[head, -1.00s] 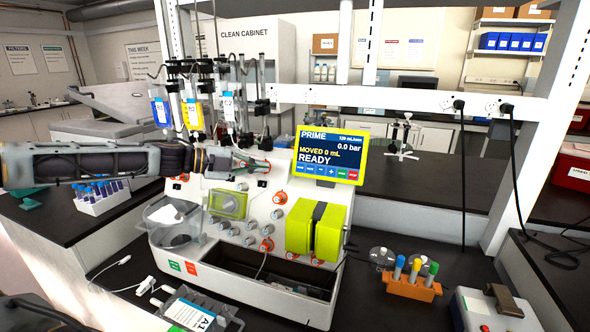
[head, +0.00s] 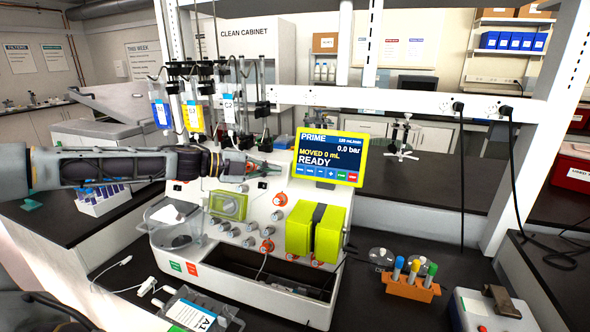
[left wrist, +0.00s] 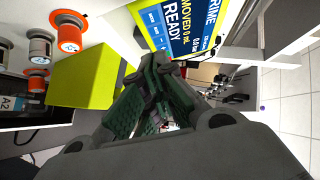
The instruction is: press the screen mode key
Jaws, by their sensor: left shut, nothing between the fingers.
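The screen (head: 330,150) is a yellow-framed display on the white cell processor (head: 240,195). It reads PRIME, MOVED 0 mL, 0.0 bar and READY. A row of small keys (head: 326,173) runs along its bottom: several blue, one green, one red. Their labels are too small to read surely. My left gripper (head: 279,170) reaches in from the left, shut and empty, with its tips just left of the screen's lower left corner. In the left wrist view, the screen (left wrist: 178,28) is partly shown beyond the shut fingers (left wrist: 158,72). My right gripper is not in view.
Lime-green blocks (head: 314,232) and orange-ringed knobs (head: 280,199) stick out below the screen. Hanging bags (head: 193,117) are above my left arm. An orange tube rack (head: 411,288) stands at the front right. Space in front of the screen is clear.

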